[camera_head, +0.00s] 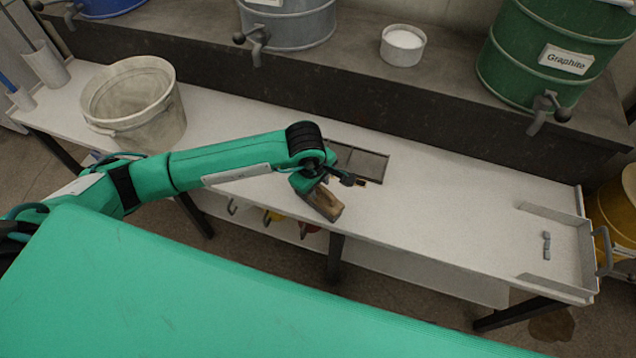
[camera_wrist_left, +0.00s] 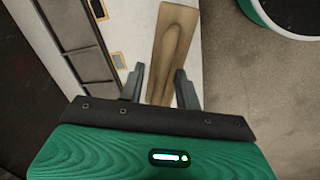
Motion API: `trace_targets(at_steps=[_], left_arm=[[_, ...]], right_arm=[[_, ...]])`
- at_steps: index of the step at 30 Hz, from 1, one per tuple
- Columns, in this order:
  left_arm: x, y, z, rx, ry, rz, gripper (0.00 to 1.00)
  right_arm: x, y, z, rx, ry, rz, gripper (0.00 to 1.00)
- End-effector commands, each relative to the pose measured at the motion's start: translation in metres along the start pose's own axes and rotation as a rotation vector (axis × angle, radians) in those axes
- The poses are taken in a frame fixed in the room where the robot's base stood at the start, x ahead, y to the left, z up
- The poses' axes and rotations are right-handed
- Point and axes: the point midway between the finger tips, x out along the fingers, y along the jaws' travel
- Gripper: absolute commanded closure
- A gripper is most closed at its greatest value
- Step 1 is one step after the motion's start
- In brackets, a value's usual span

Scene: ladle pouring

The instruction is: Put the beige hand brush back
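The beige hand brush (camera_head: 326,204) lies at the front edge of the white bench, just below my left gripper (camera_head: 345,182). In the left wrist view the brush (camera_wrist_left: 174,45) is a long wooden piece with a rounded groove, and its near end shows between the fingers. My left gripper (camera_wrist_left: 158,88) is open, with one finger on each side of that near end. I cannot tell whether the fingers touch it or are above it. My forearm and gripper hide part of the bench around the brush in the head view. My right gripper is not in view.
A dark grate (camera_head: 362,161) is set in the bench (camera_head: 450,205) behind the brush. A bucket (camera_head: 135,103) stands left. Drums with taps and a white tub (camera_head: 403,45) stand on the rear ledge. A small grey piece (camera_head: 547,246) lies right. The bench between is clear.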

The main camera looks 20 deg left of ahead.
Motion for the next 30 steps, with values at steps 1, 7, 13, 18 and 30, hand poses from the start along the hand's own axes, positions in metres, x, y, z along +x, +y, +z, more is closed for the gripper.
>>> trace_targets(at_steps=[1, 7, 13, 18, 30], left_arm=[[-0.007, 0.001, 0.000, 0.001, 0.000, 0.002, 0.66], [-0.051, 0.002, -0.001, 0.002, 0.001, 0.005, 0.66], [-0.092, 0.001, -0.001, 0.002, 0.001, 0.004, 0.66], [-0.114, 0.001, 0.000, 0.000, 0.001, 0.002, 0.66], [-0.121, 0.000, 0.000, 0.000, 0.000, 0.000, 0.66]], right_arm=[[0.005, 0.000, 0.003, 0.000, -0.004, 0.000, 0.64], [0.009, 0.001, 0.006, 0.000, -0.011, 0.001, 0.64], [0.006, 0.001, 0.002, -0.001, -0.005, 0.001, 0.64], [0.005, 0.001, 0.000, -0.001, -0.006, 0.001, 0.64], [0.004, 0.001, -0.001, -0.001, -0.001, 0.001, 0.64]])
